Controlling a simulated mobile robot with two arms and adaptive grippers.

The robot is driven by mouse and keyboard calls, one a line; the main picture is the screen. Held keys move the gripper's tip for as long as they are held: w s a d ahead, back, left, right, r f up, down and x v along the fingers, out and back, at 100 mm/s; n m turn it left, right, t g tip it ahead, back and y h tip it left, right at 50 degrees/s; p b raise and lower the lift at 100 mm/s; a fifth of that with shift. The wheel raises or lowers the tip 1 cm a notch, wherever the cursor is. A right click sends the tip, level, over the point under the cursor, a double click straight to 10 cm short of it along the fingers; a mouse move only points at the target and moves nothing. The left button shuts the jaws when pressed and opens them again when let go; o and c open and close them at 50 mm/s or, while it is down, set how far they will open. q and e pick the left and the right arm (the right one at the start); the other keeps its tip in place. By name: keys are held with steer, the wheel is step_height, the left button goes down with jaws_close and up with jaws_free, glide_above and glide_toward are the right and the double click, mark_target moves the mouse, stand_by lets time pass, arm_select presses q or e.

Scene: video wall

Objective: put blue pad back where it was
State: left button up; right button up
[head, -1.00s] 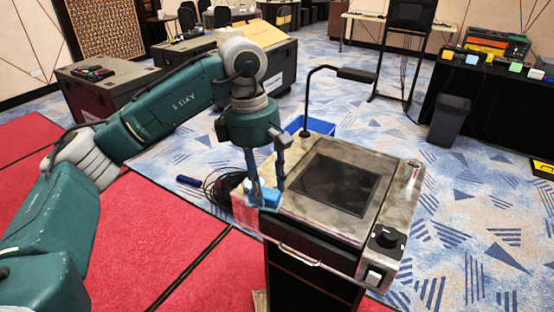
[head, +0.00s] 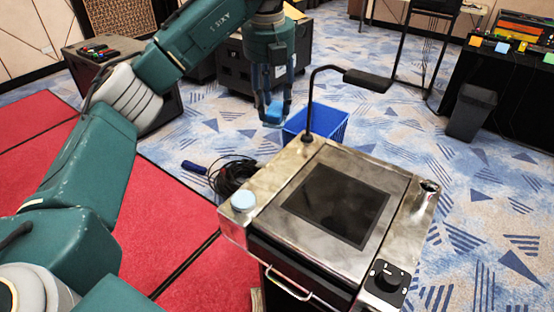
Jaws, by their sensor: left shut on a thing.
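My left gripper (head: 271,104) is shut on the blue pad (head: 272,116) and holds it pointing down. In the picture it hangs above and left of the cart, just left of an open blue bin (head: 325,122). The cart (head: 270,190) has a metal top with a dark square panel (head: 337,203) set in it. A small pale blue round piece (head: 243,201) sits on the cart top's left corner, apart from the gripper. My right gripper is out of view.
A black lamp arm (head: 310,100) rises from the cart's back edge. A coiled black cable (head: 235,174) lies on the carpet left of the cart. A grey waste bin (head: 472,111) stands at the right. Dark cases (head: 125,75) stand behind my arm.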

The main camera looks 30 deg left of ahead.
mark_target(270, 124)
arm_select(q)
steer(key=f+p, duration=0.1)
steer(key=f, duration=1.2)
steer(key=shift+s+f+p, duration=0.15)
steer(key=shift+s+p, duration=0.05)
steer(key=shift+p, duration=0.2)
steer(key=shift+f, duration=0.35)
step_height(270, 124, down, 3)
steer(key=shift+w+f+p, duration=0.1)
steer(key=shift+p, duration=0.5)
steer(key=shift+f, duration=0.1)
steer(key=o, duration=0.9)
steer(key=shift+o, duration=0.7)
steer(key=r+b, duration=0.1)
steer(key=r, duration=0.2)
steer(key=s+r+b, duration=0.1)
steer(key=r, duration=0.3)
steer(key=r+b, duration=0.1)
steer(key=r, duration=0.3)
steer(key=shift+s+d+r+b, duration=0.1)
steer(key=shift+s+r+b, duration=0.1)
steer(key=shift+b, duration=0.1)
steer(key=shift+s+r, duration=0.1)
steer(key=shift+r, duration=0.4)
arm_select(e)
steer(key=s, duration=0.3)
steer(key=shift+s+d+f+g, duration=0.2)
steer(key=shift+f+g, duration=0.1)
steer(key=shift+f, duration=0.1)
